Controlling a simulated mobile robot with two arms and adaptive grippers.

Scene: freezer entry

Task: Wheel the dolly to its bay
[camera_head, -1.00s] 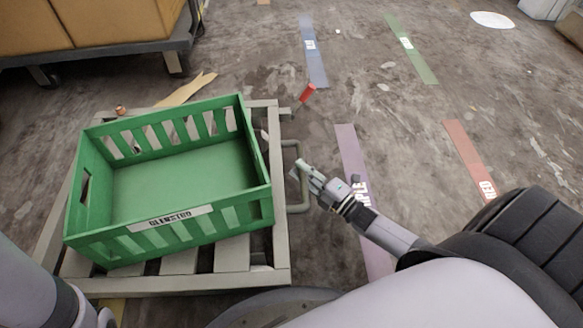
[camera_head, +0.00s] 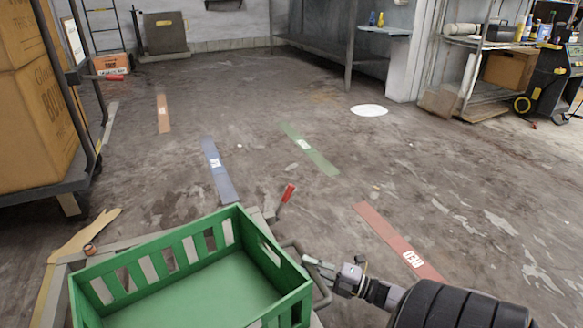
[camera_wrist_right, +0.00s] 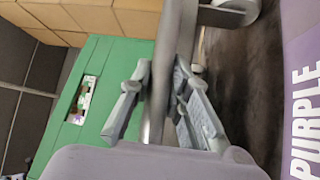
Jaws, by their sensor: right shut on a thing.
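The dolly (camera_head: 112,242) is a low grey slatted platform, mostly cut off at the bottom of the head view. An empty green crate (camera_head: 200,300) sits on it and also shows in the wrist view (camera_wrist_right: 118,75). A small red piece (camera_head: 288,192) sticks up by the dolly's far right corner. My right gripper (camera_head: 318,264) is shut on the grey bar handle (camera_head: 324,294) at the dolly's right side. The wrist view shows the bar (camera_wrist_right: 165,60) between the fingers (camera_wrist_right: 160,95). Labelled floor strips lie ahead: orange (camera_head: 163,113), blue (camera_head: 215,168), green (camera_head: 308,148), red (camera_head: 398,240). My left gripper is out of view.
A loaded cart with cardboard boxes (camera_head: 35,100) stands at the left. A shelf with bottles (camera_head: 490,42) and a black-and-yellow machine (camera_head: 553,85) stand at the far right. A purple strip (camera_wrist_right: 300,90) shows in the wrist view. The middle floor is mostly clear.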

